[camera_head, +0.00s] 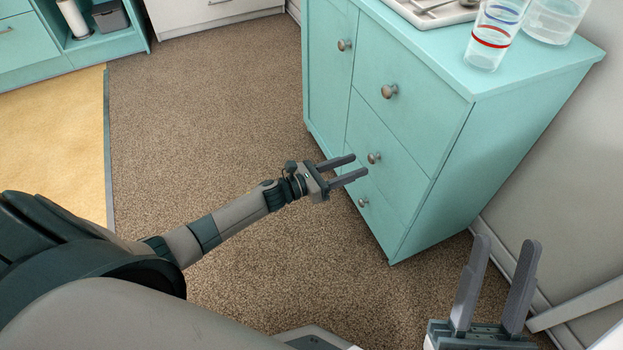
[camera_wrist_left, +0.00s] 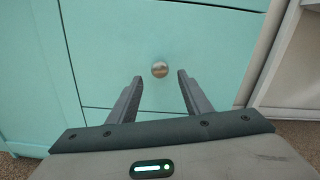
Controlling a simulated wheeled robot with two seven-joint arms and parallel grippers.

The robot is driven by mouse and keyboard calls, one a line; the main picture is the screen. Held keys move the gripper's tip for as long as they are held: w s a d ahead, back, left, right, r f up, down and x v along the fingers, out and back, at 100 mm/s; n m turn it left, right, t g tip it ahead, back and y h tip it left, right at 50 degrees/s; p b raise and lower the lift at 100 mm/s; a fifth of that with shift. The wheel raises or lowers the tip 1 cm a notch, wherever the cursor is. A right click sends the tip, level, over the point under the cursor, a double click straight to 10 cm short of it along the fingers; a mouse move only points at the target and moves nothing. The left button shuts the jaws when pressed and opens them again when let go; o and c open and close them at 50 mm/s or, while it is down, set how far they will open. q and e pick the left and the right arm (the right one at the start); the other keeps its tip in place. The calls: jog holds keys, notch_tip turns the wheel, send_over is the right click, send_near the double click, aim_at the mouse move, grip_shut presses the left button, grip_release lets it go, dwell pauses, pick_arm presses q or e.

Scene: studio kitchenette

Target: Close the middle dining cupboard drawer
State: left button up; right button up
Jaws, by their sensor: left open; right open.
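The teal dining cupboard (camera_head: 500,140) stands at the right of the head view, with a door at left and three stacked drawers. The middle drawer (camera_head: 396,160) has a round metal knob (camera_head: 374,158); its front looks flush or nearly flush with the cupboard, and I see no clear gap. My left gripper (camera_head: 360,164) is open and empty in front of the drawers. In the left wrist view, a drawer knob (camera_wrist_left: 159,69) shows beyond and between the open fingertips (camera_wrist_left: 160,77), apparently untouched. My right gripper (camera_head: 505,243) is open and empty at the lower right.
A tray (camera_head: 425,12) and clear cups (camera_head: 490,38) stand on the cupboard top. The carpet (camera_head: 210,110) in front is clear. A yellow floor area (camera_head: 50,140) lies at left. A white rail (camera_head: 580,305) stands near my right gripper.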

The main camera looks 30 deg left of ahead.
pick_arm(q)
jog(key=v, duration=1.3)
jog(key=shift+p, duration=0.45)
pick_arm(e)
jog(key=f+g, duration=0.1)
jog(key=a+f, duration=0.1)
jog(key=shift+s+a+f+g, duration=0.1)
jog(key=shift+a+f+g, duration=0.1)
jog(key=shift+f+g, duration=0.15)
jog(key=shift+r+h, duration=0.15)
jog(key=shift+h, duration=0.15)
